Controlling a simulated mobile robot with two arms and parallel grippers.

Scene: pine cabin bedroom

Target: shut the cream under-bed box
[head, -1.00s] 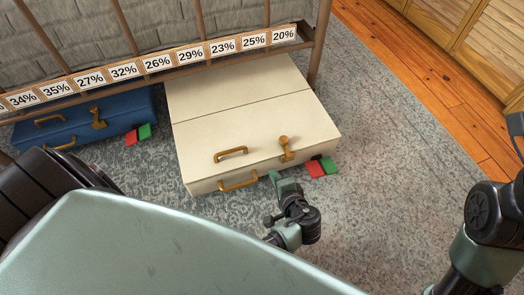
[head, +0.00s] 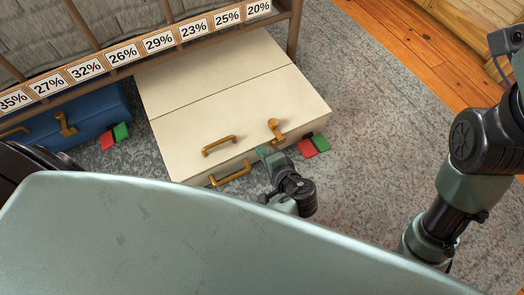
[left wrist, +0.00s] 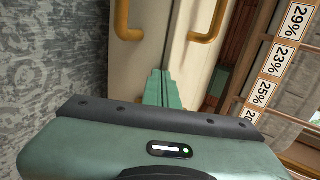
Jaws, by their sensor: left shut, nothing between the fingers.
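The cream under-bed box (head: 235,95) juts out from under the bed in the head view. Its front lid section lies down, with a brass handle (head: 219,145) on top and another handle (head: 231,174) on the front face. A brass latch (head: 275,130) stands at the lid's front edge; I cannot tell whether it is fastened. My left gripper (head: 264,152) is shut and empty at the front face, just below the latch. In the left wrist view, its closed fingers (left wrist: 158,88) point at the box between the two handles; contact is unclear. My right gripper is out of view.
A blue box (head: 85,118) lies to the left under the bed rail (head: 150,56), which carries percentage labels. Red and green tags (head: 314,146) lie by the cream box's right front. Grey carpet (head: 380,120) is clear to the right.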

